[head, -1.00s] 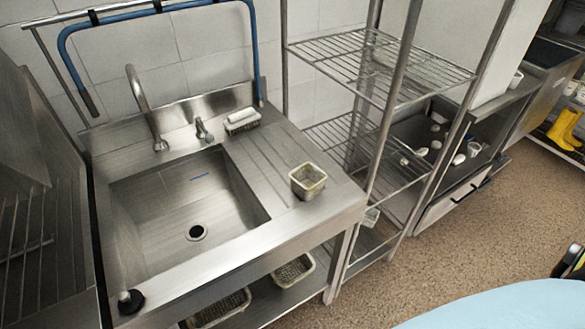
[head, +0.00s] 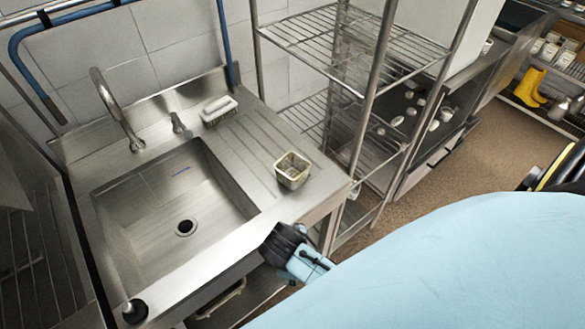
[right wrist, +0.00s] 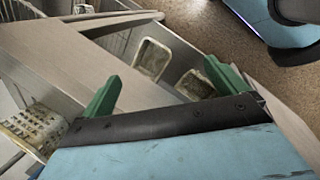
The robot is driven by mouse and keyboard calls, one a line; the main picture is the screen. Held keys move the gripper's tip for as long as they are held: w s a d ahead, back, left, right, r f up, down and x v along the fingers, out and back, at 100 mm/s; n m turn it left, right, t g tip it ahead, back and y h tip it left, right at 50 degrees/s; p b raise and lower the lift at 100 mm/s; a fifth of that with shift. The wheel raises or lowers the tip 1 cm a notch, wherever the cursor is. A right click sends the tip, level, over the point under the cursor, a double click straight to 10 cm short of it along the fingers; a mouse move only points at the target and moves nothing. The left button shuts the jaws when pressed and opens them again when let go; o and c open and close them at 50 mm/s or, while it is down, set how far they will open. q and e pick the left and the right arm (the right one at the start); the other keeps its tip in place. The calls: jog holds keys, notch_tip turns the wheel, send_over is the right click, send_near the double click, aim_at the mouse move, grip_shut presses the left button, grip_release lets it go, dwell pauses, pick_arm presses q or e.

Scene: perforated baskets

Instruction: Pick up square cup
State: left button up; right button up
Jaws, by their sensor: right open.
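The square cup (head: 292,170) is a small, pale, perforated square basket. It stands upright on the ribbed drainboard right of the sink in the head view. A perforated basket (right wrist: 35,128), which looks like the same cup, shows at the left edge of the right wrist view, partly cut off. My right gripper (head: 280,243) is at the counter's front edge, in front of the cup and apart from it. In the right wrist view its green fingertips (right wrist: 161,80) are spread with nothing between them.
The sink basin (head: 175,200) lies left of the cup. A wire shelf rack (head: 345,60) stands close on the right. More baskets (right wrist: 152,58) show below in the right wrist view. The drainboard around the cup is clear.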

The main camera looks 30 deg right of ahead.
aim_at(283, 176)
jog(key=w+r+n+h, duration=0.1)
jog(key=w+r+n, duration=0.1)
jog(key=w+a+r+n+h, duration=0.1)
jog(key=w+r+n+h, duration=0.1)
jog(key=w, duration=0.1)
jog(key=w+r+n+h, duration=0.2)
jog(key=shift+w+a+r+p, duration=0.3)
jog(key=shift+a+r, duration=0.05)
jog(key=shift+r, duration=0.05)
jog(key=w+a+r+n+t+h, duration=0.1)
jog(key=w+r+n+t+h, duration=0.1)
jog(key=w+r+n+h, duration=0.4)
jog(key=shift+y, duration=0.5)
jog(key=x, duration=0.5)
jog(key=w+x, duration=0.1)
jog(key=x, duration=0.7)
jog(key=shift+w+d+r, duration=0.15)
jog(key=shift+r, duration=0.05)
jog(key=c, duration=1.1)
